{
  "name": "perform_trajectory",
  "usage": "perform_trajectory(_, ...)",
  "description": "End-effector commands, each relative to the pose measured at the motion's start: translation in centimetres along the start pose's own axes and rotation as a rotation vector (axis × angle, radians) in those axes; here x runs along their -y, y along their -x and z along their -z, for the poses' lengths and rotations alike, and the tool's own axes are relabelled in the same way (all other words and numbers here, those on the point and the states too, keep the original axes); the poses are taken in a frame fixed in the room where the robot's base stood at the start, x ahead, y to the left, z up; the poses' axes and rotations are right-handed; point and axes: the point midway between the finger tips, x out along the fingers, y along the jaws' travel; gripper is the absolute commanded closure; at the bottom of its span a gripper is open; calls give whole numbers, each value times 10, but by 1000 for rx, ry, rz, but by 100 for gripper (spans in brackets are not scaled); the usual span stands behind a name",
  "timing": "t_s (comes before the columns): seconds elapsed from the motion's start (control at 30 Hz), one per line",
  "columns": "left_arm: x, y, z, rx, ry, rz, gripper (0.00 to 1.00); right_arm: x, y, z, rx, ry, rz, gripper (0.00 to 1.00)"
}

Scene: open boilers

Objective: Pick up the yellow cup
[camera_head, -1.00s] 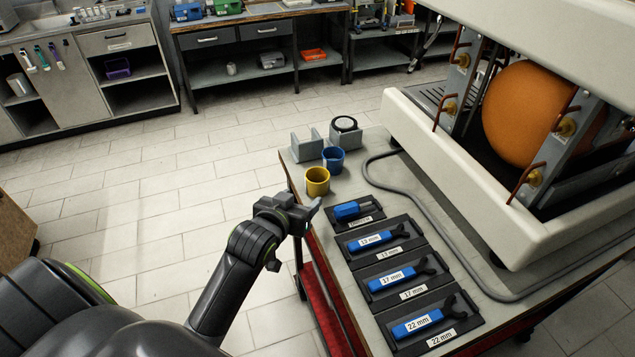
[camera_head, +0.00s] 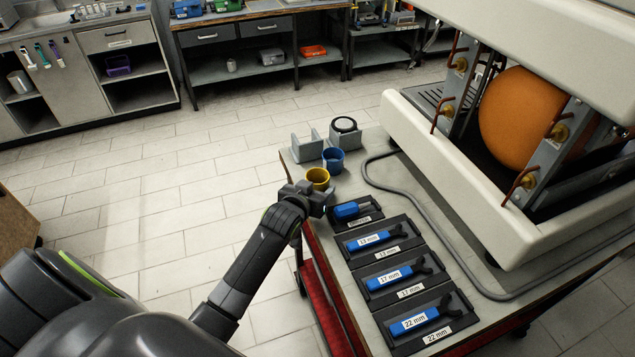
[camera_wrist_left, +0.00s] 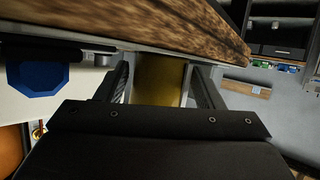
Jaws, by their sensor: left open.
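The yellow cup (camera_head: 318,175) stands upright on the left edge of the table, its lower front partly hidden behind my left gripper. My left gripper (camera_head: 319,200) is open, right at the near side of the cup. In the left wrist view, the yellow surface of the cup (camera_wrist_left: 158,80) shows between the two open fingers (camera_wrist_left: 160,88). I cannot tell whether the fingers touch it. My right gripper is not in view.
A blue cup (camera_head: 333,160) stands just behind the yellow cup, near a grey holder (camera_head: 306,150). A blue tool (camera_head: 346,209) and labelled wrenches (camera_head: 374,239) lie in black trays to the right and nearer. The open boiler machine (camera_head: 450,185) fills the right side.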

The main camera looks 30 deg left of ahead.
Motion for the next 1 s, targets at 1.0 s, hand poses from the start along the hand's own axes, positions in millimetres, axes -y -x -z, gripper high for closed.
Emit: perform_trajectory(1.0, 0, -7, 8, -4, -1, 0, 72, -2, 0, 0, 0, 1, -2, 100)
